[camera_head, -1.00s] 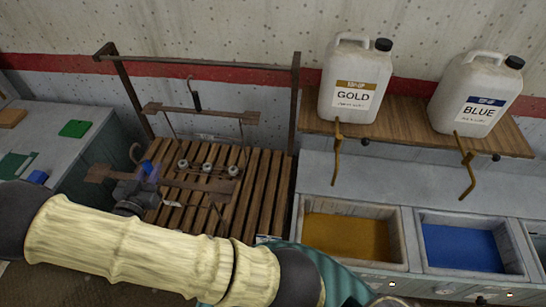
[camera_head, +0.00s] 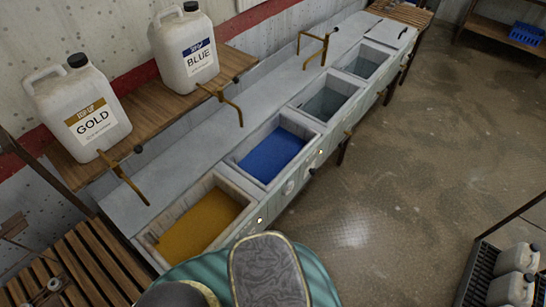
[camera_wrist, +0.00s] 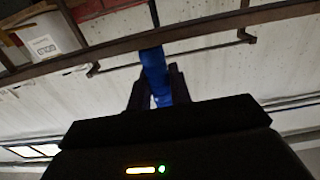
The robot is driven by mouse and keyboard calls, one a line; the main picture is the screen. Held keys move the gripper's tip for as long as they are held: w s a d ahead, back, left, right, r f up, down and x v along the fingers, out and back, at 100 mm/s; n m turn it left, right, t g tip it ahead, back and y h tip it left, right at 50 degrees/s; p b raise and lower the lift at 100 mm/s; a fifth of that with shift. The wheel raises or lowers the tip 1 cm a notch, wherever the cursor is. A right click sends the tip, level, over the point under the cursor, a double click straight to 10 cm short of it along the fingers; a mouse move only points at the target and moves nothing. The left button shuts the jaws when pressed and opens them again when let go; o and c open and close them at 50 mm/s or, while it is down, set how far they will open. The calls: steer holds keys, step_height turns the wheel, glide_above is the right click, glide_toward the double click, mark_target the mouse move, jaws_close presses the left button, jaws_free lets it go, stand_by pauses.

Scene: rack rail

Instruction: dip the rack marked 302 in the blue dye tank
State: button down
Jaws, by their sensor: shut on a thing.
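In the wrist view my gripper (camera_wrist: 157,82) is shut on a blue grip (camera_wrist: 154,72). The grip meets a long brown bar (camera_wrist: 215,28) that crosses the view at a slant; this looks like a rack's bar. No 302 mark is readable. The head view does not show my gripper or the held grip. There, the blue dye tank (camera_head: 271,154) is in the middle of the bench, filled with blue. The gold tank (camera_head: 205,223) is next to it, nearer me. The jug marked BLUE (camera_head: 184,50) stands on the shelf behind.
The jug marked GOLD (camera_head: 80,110) stands on the same wooden shelf (camera_head: 135,108). Two greyish basins (camera_head: 327,101) (camera_head: 366,62) lie beyond the blue tank. Brass taps (camera_head: 315,48) overhang the bench. A slatted stand (camera_head: 80,265) is at lower left. Open floor (camera_head: 400,150) lies right of the bench.

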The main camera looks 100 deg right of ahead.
steer(key=shift+r+p, duration=1.3)
steer(key=shift+r, duration=1)
steer(key=shift+f, duration=0.1)
